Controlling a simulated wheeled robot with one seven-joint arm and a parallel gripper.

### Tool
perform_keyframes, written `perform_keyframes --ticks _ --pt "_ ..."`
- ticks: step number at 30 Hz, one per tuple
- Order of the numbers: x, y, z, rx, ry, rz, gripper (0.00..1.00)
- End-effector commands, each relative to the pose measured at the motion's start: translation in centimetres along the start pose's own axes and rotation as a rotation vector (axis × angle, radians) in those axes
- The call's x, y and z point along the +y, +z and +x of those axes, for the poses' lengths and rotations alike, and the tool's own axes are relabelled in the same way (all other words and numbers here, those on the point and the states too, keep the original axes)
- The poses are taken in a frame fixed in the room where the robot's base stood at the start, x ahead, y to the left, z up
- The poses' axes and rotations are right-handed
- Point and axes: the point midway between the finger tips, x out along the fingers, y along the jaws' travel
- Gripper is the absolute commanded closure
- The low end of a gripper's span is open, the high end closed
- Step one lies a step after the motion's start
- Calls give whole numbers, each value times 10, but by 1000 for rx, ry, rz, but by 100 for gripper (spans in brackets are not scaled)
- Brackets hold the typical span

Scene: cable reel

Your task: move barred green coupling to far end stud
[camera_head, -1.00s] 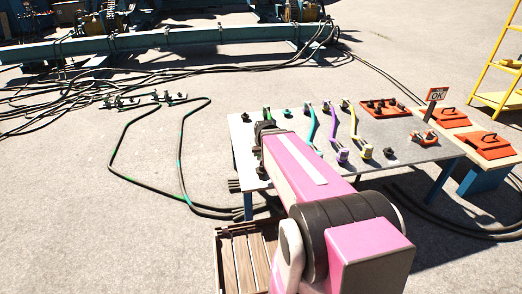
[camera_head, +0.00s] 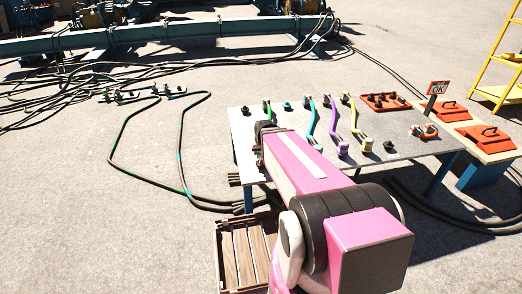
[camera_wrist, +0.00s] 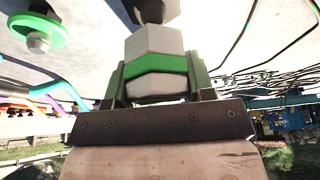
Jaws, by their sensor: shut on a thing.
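The barred green coupling (camera_wrist: 153,63), a pale faceted block with a green band, sits between the fingers of my gripper (camera_wrist: 156,80) in the wrist view. The gripper is shut on it. A dark rounded part meets the coupling's upper end, and I cannot tell whether it is a cable or a stud. A pale stud on a green disc (camera_wrist: 36,32) shows at the upper left, apart from the gripper. In the head view my gripper is at the table's left side, and my pink arm hides the coupling. A dark stud (camera_head: 245,110) stands at the table's far left corner.
The grey table (camera_head: 405,152) holds teal (camera_head: 310,120), purple (camera_head: 333,122) and yellow (camera_head: 354,117) cables. Several studs and an orange tray (camera_head: 386,103) are along its far side. A sign (camera_head: 438,88) stands at the right. A wooden crate (camera_head: 247,250) is below the front left.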

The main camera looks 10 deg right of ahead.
Motion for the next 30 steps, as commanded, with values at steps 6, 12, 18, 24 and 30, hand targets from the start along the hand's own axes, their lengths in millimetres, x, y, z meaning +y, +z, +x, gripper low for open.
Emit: perform_keyframes --ticks 6,12,18,24,30 --pt "0 0 0 1 0 0 80" --pt "0 1 2 0 0 0 80" --pt "0 3 8 1 0 0 80" --pt "0 3 9 1 0 0 80" --pt "0 3 9 1 0 0 80"
